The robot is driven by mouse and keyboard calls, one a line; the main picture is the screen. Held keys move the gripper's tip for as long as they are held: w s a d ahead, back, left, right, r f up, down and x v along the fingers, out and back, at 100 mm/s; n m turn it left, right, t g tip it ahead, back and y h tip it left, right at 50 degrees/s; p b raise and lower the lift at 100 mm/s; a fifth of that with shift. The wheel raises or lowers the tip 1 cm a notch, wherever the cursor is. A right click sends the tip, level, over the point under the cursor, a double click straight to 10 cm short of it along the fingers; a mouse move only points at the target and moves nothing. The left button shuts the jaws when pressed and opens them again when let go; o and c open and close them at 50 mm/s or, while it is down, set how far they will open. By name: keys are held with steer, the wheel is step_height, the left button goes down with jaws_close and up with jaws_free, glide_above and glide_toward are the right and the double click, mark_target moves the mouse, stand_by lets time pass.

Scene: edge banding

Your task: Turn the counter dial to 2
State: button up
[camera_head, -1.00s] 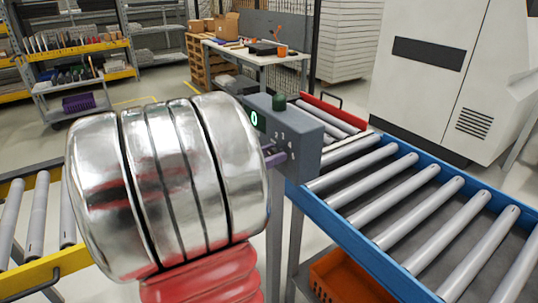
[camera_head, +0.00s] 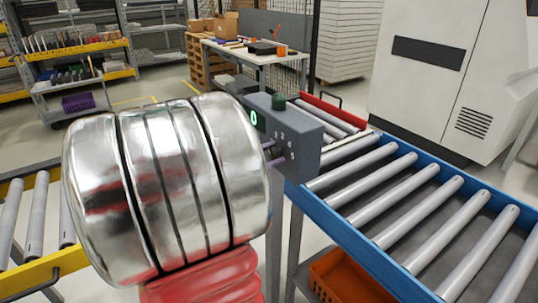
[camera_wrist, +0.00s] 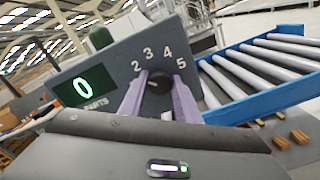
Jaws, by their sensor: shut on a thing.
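The counter is a dark grey box (camera_head: 308,155) on a post. Its green-lit display (camera_wrist: 84,88) reads 0, with "PARTS" printed below. The dark round dial (camera_wrist: 157,88) sits on the same face, with the numbers 2, 3, 4 and 5 in an arc above it. My gripper (camera_wrist: 159,79) has its two purple fingers on either side of the dial, shut on it. In the head view, my gripper (camera_head: 274,152) shows only its fingertips beside the panel; my silver wrist hides the rest. The dial's pointer setting is too unclear to read.
A dark green button (camera_head: 279,101) stands on top of the counter box. A blue-framed roller conveyor (camera_head: 420,200) runs close on the right, with an orange crate (camera_head: 345,278) below it. A yellow-framed conveyor (camera_head: 50,264) lies on the left.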

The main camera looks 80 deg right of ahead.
steer(key=shift+s+a+m, duration=0.1)
steer(key=shift+m, duration=0.7)
steer(key=shift+f, duration=0.1)
steer(key=o, duration=1)
steer(key=v, duration=1.3)
steer(key=shift+w+a, duration=0.25)
steer(key=shift+w, duration=0.1)
